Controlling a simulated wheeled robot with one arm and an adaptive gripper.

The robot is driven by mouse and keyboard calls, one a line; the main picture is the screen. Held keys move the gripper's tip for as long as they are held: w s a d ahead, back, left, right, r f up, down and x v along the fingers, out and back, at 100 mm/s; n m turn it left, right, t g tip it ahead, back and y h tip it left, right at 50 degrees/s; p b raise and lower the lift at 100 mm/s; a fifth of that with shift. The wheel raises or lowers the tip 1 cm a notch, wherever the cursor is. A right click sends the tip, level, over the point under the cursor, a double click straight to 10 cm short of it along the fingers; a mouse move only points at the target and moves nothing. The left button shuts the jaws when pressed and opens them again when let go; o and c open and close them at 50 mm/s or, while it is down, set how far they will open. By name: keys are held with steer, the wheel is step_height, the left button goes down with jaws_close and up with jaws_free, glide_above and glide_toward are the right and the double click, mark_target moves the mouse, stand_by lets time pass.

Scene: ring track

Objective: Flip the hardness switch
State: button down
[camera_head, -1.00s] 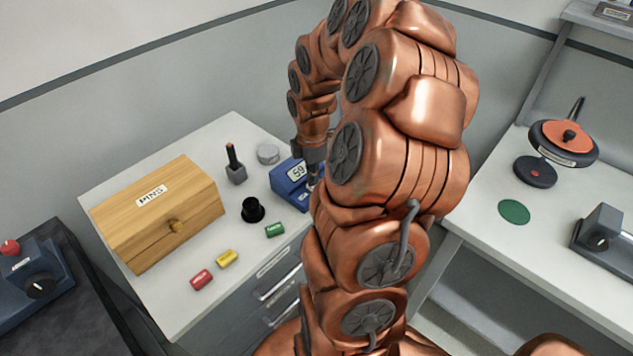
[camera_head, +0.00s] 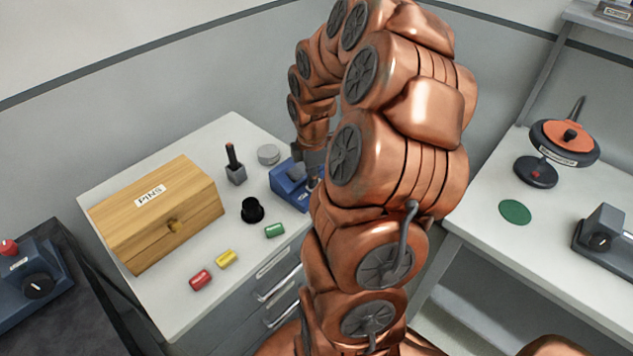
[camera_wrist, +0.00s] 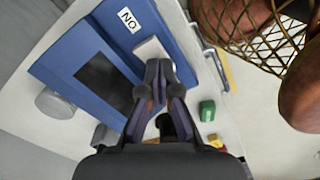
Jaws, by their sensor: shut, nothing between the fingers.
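The blue hardness device (camera_head: 288,187) stands at the right end of the white counter, partly hidden behind my arm. In the wrist view it fills the upper left (camera_wrist: 62,62), with a dark, blank screen (camera_wrist: 104,80). A pale switch (camera_wrist: 151,48) sits on its face beside a small white label (camera_wrist: 128,20) with the letters N and O. My gripper (camera_wrist: 162,68) is shut and empty, its fingertips at the switch's near end. They seem to touch it, but contact is not certain.
A wooden PINS box (camera_head: 165,215), a black hat-shaped piece (camera_head: 252,210), a dark stamp-like tool (camera_head: 235,168) and a grey disc (camera_head: 268,154) share the counter. Green (camera_head: 274,230), yellow (camera_head: 226,259) and red (camera_head: 200,280) pieces lie along its front.

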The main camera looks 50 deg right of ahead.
steer(key=shift+r+p, duration=0.9)
steer(key=shift+r, duration=2.55)
steer(key=s+a+r+m, duration=0.1)
steer(key=a+r+m, duration=0.15)
steer(key=a, duration=0.75)
steer(key=s+a+r+m+g, duration=0.1)
steer(key=s+a+r+m, duration=0.1)
steer(key=s+a+m, duration=0.7)
steer(key=s+a, duration=0.7)
steer(key=a, duration=0.1)
steer(key=shift+s+r+g, duration=0.15)
steer(key=shift+g, duration=0.25)
steer(key=shift+m, duration=0.25)
